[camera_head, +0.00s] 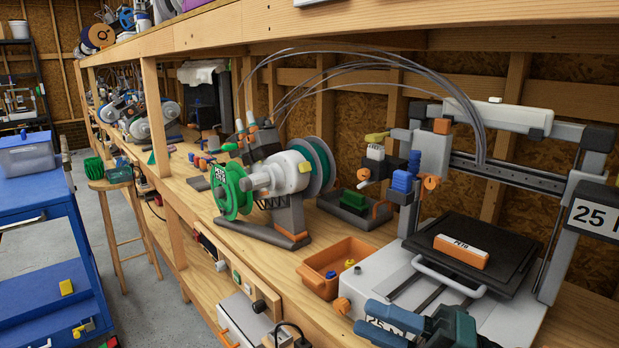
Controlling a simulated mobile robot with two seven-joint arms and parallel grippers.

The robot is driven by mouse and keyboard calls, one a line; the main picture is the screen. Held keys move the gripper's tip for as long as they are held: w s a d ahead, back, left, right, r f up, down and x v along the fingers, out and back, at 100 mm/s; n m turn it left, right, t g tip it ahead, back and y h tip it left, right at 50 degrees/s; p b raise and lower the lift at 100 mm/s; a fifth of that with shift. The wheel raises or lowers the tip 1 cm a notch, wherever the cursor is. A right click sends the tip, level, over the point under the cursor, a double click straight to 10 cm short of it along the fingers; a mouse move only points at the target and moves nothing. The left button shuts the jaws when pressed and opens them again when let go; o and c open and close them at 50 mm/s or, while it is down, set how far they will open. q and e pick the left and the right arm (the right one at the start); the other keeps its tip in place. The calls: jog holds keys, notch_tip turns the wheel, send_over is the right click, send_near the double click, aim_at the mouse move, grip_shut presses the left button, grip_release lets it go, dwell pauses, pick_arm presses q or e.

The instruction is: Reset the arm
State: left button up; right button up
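My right gripper (364,317) is at the bottom, right of centre, in the head view. It is teal and dark, and its two fingers point left. I see nothing held. The gripper is in front of the near side of the white printer (478,318); I cannot tell whether it touches it. My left gripper is not in view.
An orange bin (323,285) with small parts stands left of the printer. An orange-and-white block (461,251) lies on the dark print bed (489,272). A spool machine (275,183) stands farther left. A wooden beam (350,25) runs overhead. A stool (128,184) stands in the aisle.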

jog(key=d+f+m+t+h+p, duration=0.15)
jog(key=f+m+t+h, duration=0.4)
jog(key=m, duration=0.55)
jog(key=d+f+m+t+h, duration=0.3)
jog(key=f+m+t+h, duration=0.3)
jog(key=m, duration=0.5)
jog(key=s+f+m+g+h, duration=0.2)
jog(key=s+f+m+g, duration=0.2)
jog(key=f, duration=0.4)
jog(key=s+f+m+g+h+p, duration=0.1)
jog(key=s+f+m+g+h, duration=0.2)
jog(key=s+f+m, duration=0.2)
notch_tip(320, 180, down, 4)
jog(key=shift+s+d+f+g, duration=0.2)
jog(key=shift+s+g, duration=0.15)
jog(key=shift+s, duration=0.85)
jog(key=shift+a, duration=0.1)
